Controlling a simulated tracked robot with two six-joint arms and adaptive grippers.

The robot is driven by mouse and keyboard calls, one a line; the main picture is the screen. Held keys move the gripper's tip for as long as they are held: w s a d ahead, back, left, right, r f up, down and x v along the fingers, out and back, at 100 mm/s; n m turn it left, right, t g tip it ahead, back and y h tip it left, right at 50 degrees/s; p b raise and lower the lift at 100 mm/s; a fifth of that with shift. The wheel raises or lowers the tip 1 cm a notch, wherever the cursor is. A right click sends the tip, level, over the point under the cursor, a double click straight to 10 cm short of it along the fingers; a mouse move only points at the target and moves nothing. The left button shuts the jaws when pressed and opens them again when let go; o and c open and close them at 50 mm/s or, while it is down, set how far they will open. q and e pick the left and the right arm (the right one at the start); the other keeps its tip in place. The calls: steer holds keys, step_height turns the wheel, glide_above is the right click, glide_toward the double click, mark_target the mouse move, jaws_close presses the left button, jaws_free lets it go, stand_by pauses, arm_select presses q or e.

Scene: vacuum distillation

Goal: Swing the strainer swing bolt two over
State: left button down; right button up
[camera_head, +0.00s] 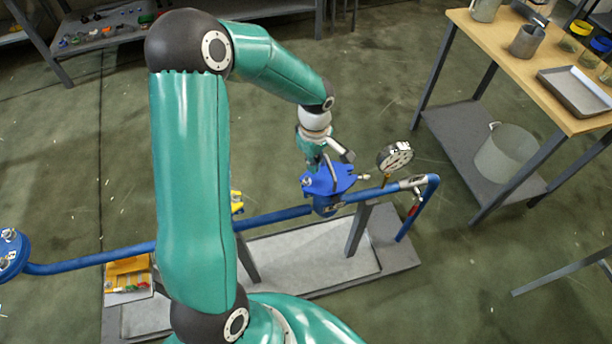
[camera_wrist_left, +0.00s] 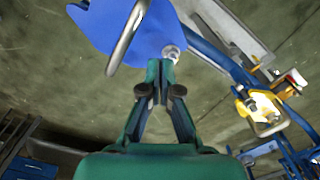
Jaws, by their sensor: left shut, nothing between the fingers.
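The blue strainer (camera_head: 327,184) sits in the blue pipe line in the head view. Its flat blue lid shows in the left wrist view (camera_wrist_left: 92,28), with a curved metal handle (camera_wrist_left: 128,38) across it. A silver swing bolt end (camera_wrist_left: 170,52) shows at the lid's edge. My left gripper (camera_wrist_left: 160,76) is shut and empty, its fingertips just below that bolt end in the picture; I cannot tell whether they touch. In the head view my left gripper (camera_head: 318,163) is over the strainer and hides part of it. My right gripper is not in view.
A pressure gauge (camera_head: 395,157) and a red valve handle (camera_head: 414,207) stand right of the strainer. A yellow part (camera_head: 237,202) is on the pipe to the left. A wooden bench (camera_head: 475,30) with vessels is at the right, with open floor between.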

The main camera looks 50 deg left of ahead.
arm_select(q)
steer(key=shift+s+a+r+p, duration=0.15)
steer(key=shift+r+p, duration=0.4)
steer(key=shift+r, duration=0.75)
steer(key=shift+s+d+r+p, duration=0.1)
steer(key=shift+r+p, duration=0.45)
steer(key=shift+r, duration=0.7)
